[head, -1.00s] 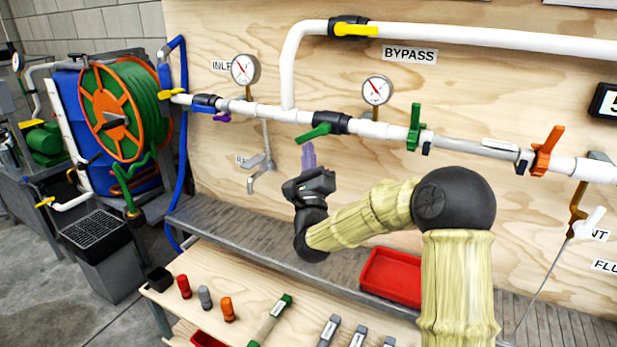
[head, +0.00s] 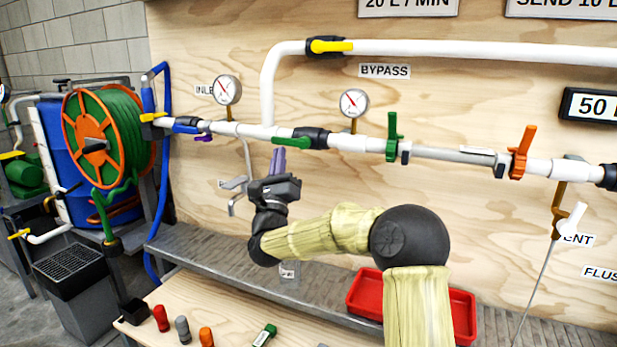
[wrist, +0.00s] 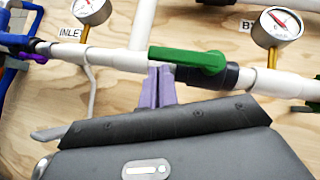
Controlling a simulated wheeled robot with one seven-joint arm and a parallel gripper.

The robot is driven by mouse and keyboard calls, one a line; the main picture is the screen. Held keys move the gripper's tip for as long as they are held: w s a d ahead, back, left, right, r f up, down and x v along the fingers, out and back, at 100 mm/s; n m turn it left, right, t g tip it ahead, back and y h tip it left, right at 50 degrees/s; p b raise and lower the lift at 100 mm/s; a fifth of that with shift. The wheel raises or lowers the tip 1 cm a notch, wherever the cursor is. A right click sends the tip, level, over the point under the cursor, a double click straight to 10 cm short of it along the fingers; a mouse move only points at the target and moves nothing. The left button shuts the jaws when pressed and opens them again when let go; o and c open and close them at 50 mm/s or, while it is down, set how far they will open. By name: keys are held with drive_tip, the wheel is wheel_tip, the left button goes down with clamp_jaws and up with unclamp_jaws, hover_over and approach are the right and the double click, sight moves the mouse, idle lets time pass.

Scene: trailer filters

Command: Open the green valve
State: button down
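The green valve has a green lever handle (head: 292,142) on a black body (head: 318,139), set in the white horizontal pipe. The handle points left from the body and lies roughly along the pipe. It also shows in the wrist view, where the green handle (wrist: 188,60) crosses in front of the pipe. My gripper (head: 277,153) has two purple fingers pointing up, just below the handle's left end. In the wrist view the fingers (wrist: 160,72) stand side by side, nearly touching, with nothing between them. Their tips are close to the handle's lower edge; contact cannot be told.
A second upright green handle (head: 392,137) and an orange handle (head: 522,152) are farther right on the pipe. A yellow bypass handle (head: 331,46) is above. Gauges (head: 354,103) stand over the pipe. A tap (head: 235,190) hangs left of my gripper. A red tray (head: 462,315) lies below.

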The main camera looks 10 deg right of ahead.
idle(0.4)
drive_tip(key=s+a+f+b, duration=0.4)
drive_tip(key=s+f, duration=0.1)
drive_tip(key=f, duration=0.6)
drive_tip(key=shift+s+a, duration=0.2)
drive_tip(key=shift+s, duration=0.1)
drive_tip(key=shift+f+y, duration=0.1)
drive_tip(key=shift+y, duration=0.2)
